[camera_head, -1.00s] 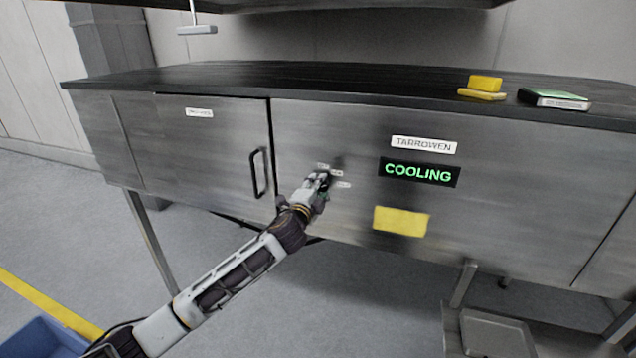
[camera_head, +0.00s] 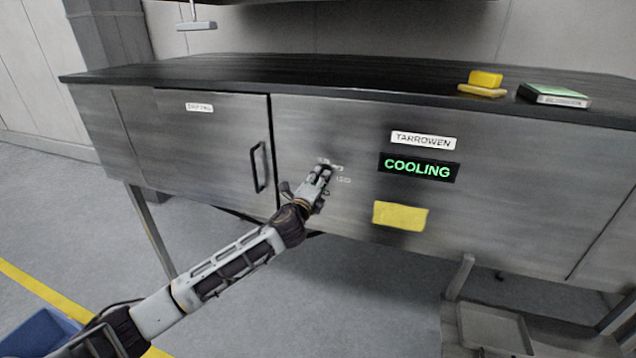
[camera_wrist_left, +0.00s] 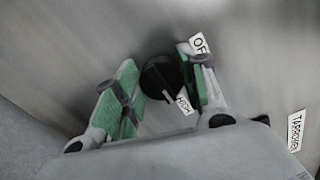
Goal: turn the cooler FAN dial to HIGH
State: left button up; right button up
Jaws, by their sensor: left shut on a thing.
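The round black FAN dial (camera_wrist_left: 160,76) is on the steel cooler front (camera_head: 350,130). In the left wrist view its pale pointer mark faces down and right, towards the HIGH label (camera_wrist_left: 183,103). A label that seems to read OFF (camera_wrist_left: 198,45) is up and right of it, partly behind a finger. My left gripper (camera_head: 322,172) is at the dial, its green-padded fingers on either side, shut on it. In the head view the gripper hides most of the dial, with small white labels around it. My right gripper is not in view.
A green COOLING display (camera_head: 419,169) and a TARROWEN plate (camera_head: 423,140) are right of the dial, above a yellow patch (camera_head: 400,217). A vertical door handle (camera_head: 259,167) is close on the left.

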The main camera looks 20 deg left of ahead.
pick_arm(q)
jog(key=shift+f, duration=0.1)
jog(key=o, duration=1)
jog(key=shift+o, duration=0.2)
jog(key=s, duration=1.2)
jog(key=shift+a, duration=0.2)
